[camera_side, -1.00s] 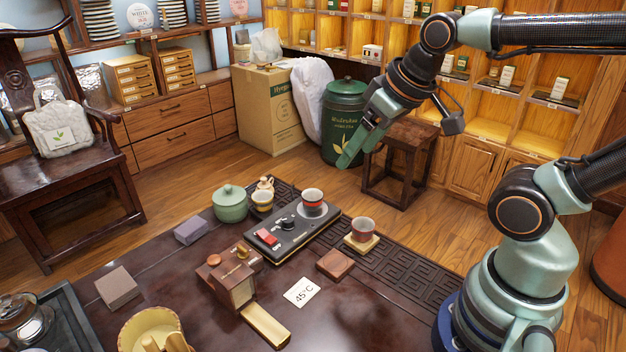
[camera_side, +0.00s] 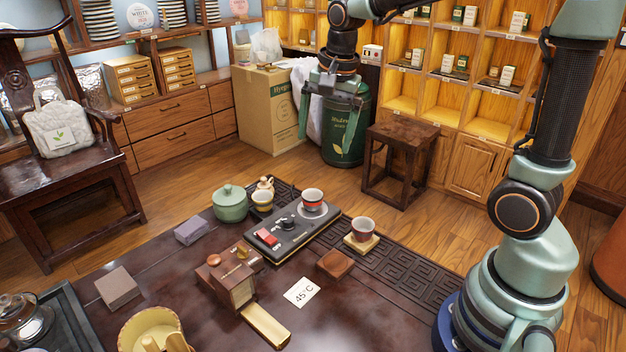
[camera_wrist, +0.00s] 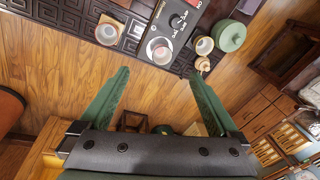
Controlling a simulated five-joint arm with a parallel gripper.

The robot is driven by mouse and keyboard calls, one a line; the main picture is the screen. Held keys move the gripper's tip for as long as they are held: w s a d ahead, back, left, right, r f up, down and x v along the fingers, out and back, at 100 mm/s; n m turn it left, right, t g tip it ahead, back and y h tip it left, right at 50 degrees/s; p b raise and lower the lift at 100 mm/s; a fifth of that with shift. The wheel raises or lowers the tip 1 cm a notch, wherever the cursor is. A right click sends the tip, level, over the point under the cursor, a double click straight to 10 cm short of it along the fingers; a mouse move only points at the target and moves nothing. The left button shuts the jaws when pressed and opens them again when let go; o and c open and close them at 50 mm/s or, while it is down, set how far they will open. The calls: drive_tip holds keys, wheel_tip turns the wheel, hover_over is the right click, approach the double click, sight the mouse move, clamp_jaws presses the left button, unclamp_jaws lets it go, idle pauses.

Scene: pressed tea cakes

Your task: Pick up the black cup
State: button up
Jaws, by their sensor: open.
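Three small cups are on the table, and none looks plainly black. A grey and red cup (camera_side: 313,197) sits on a pale saucer (camera_side: 326,212) at the far end of a black device. A similar cup (camera_side: 363,228) stands on a wooden coaster (camera_side: 361,245) to its right. A yellow-banded cup (camera_side: 262,201) stands to the left. They also show in the wrist view: saucer cup (camera_wrist: 160,48), coaster cup (camera_wrist: 107,33), yellow-banded cup (camera_wrist: 204,46). My gripper (camera_side: 325,142) is open and empty, high above and apart from the cups. Its green fingers (camera_wrist: 159,73) are spread wide.
A green lidded pot (camera_side: 230,206) and small figure (camera_side: 266,184) stand near the yellow-banded cup. The black device (camera_side: 290,234) has a red block on it. Wooden boxes (camera_side: 230,283), a card (camera_side: 302,292) and a wooden block (camera_side: 335,264) lie nearer the front.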

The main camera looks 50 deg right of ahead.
sight(312, 194)
drive_tip(key=w+d+f+m, duration=0.1)
drive_tip(key=w+f+m, duration=0.1)
drive_tip(key=f, duration=0.4)
drive_tip(key=w+d+f+m+g, duration=0.1)
drive_tip(key=f+m, duration=0.3)
drive_tip(key=f, duration=0.2)
drive_tip(key=w+f+m+g, duration=0.1)
drive_tip(key=w+f+m, duration=0.1)
drive_tip(key=f, duration=0.5)
drive_tip(key=shift+w+d+m, duration=0.35)
drive_tip(key=shift+d+m, duration=0.05)
clamp_jaws()
drive_tip(key=shift+r, duration=0.15)
